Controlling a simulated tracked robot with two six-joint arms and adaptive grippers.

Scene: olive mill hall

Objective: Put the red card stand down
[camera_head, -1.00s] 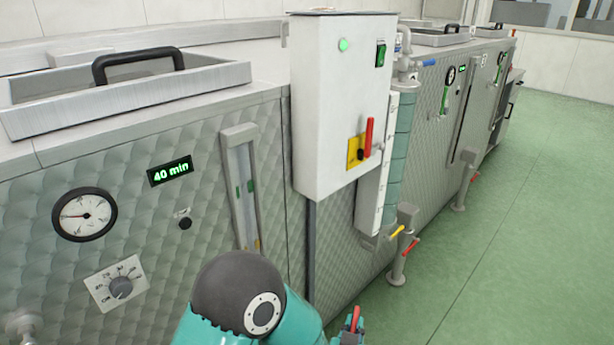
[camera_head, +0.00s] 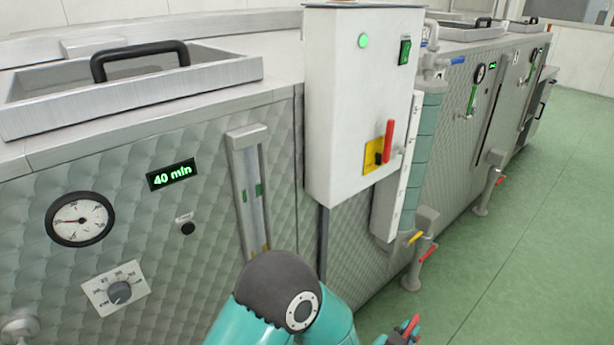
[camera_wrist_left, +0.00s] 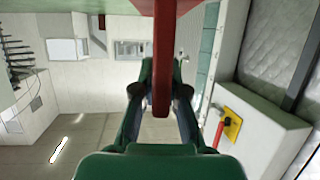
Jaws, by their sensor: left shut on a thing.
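The red card stand (camera_wrist_left: 161,70) shows in the left wrist view as a red upright strip between the fingers, running up to the top edge. My left gripper (camera_wrist_left: 162,88) is shut on it. In the head view my left gripper (camera_head: 403,335) is at the bottom edge, mostly cut off, with a small red part of the card stand (camera_head: 411,324) showing at it. It appears in front of the machine, over the green floor. The rest of the stand is out of the picture. My right gripper is not in view.
A white control box (camera_head: 355,110) with a red lever (camera_head: 389,140) on a yellow plate hangs on the quilted steel machine (camera_head: 215,190). Pipes with red and yellow handles (camera_head: 416,237) stick out below it. The green floor (camera_head: 530,220) at the right is clear.

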